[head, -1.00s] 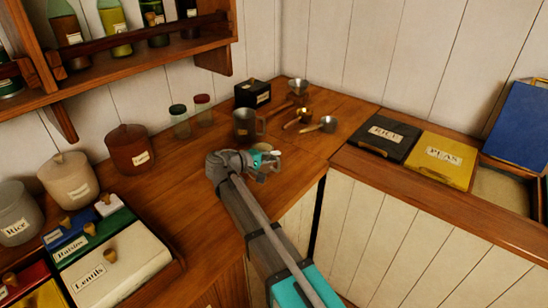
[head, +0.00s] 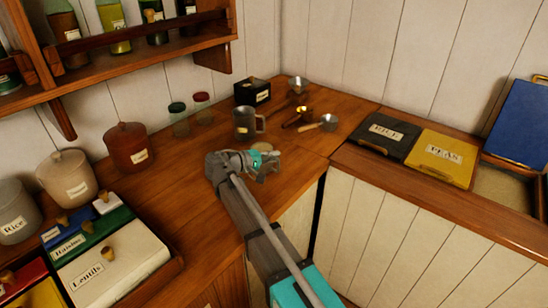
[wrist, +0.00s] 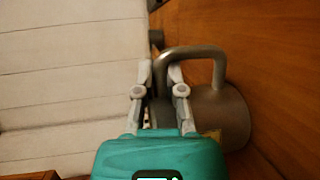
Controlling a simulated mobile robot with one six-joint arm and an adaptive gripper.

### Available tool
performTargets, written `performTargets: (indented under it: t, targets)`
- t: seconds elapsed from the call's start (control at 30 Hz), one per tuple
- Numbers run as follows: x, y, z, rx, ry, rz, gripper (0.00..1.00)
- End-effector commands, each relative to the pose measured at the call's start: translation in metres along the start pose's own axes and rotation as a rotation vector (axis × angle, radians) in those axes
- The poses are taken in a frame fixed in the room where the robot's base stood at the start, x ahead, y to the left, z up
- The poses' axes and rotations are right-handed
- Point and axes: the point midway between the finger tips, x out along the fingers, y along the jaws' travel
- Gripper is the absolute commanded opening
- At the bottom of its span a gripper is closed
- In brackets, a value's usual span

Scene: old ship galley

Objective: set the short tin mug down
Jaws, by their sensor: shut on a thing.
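My gripper (head: 270,165) is over the wooden counter near its front edge, in front of a standing tin mug. In the wrist view my gripper (wrist: 160,85) is shut on the handle of the short tin mug (wrist: 226,118), a dull grey mug whose body lies to the right of the fingers. Wood shows behind the mug there; I cannot tell whether its base touches the counter. In the head view my gripper mostly hides the held mug. A tan round shape (head: 262,147) shows just behind the fingers.
The other tin mug (head: 242,124) stands behind my gripper, with scoops (head: 326,123) to its right and a black box (head: 252,92) behind. Jars (head: 180,122) and a brown canister (head: 127,147) stand left. The black rice box (head: 386,132) is right. Bare wood lies left of my gripper.

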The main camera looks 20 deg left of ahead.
Motion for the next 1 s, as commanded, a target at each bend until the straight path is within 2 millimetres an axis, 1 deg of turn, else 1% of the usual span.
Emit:
performTargets:
  t: [0.13,0.17,0.2,0.37,0.4,0.77,1.0]
  targets:
    - [0.0004,-0.0027,-0.0003,0.000,0.000,0.001,0.00]
    - [0.0003,-0.0025,-0.0003,0.000,0.000,0.001,0.15]
    - [0.0002,-0.0020,-0.0002,0.000,0.000,0.001,0.23]
    - [0.0001,-0.0020,-0.0002,0.000,0.000,0.000,0.52]
    - [0.0001,-0.0020,-0.0002,0.000,0.000,0.000,0.53]
    - [0.0000,-0.0021,-0.0002,0.000,0.000,-0.001,0.53]
    - [-0.0019,0.0032,0.0037,0.014,-0.006,-0.033,0.53]
